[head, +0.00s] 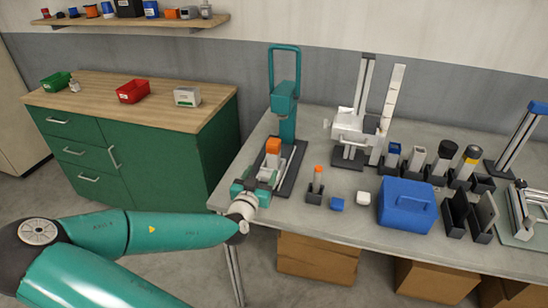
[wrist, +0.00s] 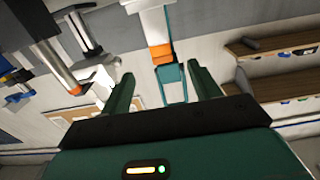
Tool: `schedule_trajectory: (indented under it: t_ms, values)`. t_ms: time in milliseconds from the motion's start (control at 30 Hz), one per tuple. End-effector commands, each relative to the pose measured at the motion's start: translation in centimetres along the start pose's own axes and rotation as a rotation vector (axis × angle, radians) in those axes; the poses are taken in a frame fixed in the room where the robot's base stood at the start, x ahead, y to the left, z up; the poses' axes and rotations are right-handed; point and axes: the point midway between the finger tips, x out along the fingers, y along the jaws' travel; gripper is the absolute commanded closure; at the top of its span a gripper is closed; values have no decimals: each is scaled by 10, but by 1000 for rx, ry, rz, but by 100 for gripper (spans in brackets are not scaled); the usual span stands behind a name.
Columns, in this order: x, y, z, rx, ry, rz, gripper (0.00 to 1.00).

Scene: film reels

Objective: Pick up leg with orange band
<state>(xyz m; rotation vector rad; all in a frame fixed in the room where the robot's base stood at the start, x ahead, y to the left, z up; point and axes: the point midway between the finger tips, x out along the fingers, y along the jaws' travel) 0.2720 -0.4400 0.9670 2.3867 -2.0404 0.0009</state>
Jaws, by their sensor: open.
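A slim grey leg with an orange band (head: 317,180) at its top stands upright in a small dark holder on the grey bench. It seems to be the grey shaft with an orange end in the wrist view (wrist: 72,82), left of the fingers, where the scene is upside down. My gripper (head: 250,186) is at the bench's left edge, left of the leg and apart from it. In the wrist view its two green fingers (wrist: 160,72) are spread with nothing held. A white piece with an orange block (head: 273,147) appears beyond the gap.
A teal press (head: 284,105) stands just behind my gripper. Several other banded legs stand in dark holders behind. A green cabinet (head: 150,160) is left.

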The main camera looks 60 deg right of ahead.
Motion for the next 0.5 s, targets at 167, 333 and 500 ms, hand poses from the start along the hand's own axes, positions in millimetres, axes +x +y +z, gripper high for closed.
schedule_trajectory:
  t_ms: [167,333,500]
  values:
    - [20,1,0,0,2,3,38]
    - [52,1,0,-1,0,2,38]
    - [75,0,0,-1,0,0,38]
